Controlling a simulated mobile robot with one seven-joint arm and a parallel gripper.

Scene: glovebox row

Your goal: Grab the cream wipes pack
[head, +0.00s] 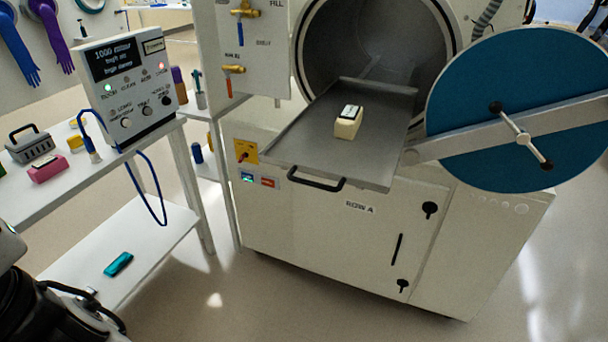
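The cream wipes pack (347,127) is a small cream block with a dark and white lid on its top. It lies on the grey metal sliding tray (300,151), which sticks out of the round chamber opening (375,45). Nothing covers the pack, and no gripper is near it. Part of my arm shows dark at the lower left edge of the head view. My gripper's fingers cannot be seen.
The round blue door (500,75) stands open right of the tray. A black handle (316,181) is on the tray's front. A white side table (90,172) at left bears a control box (125,80), a pink pack (47,169) and a grey case (29,146). Floor in front is clear.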

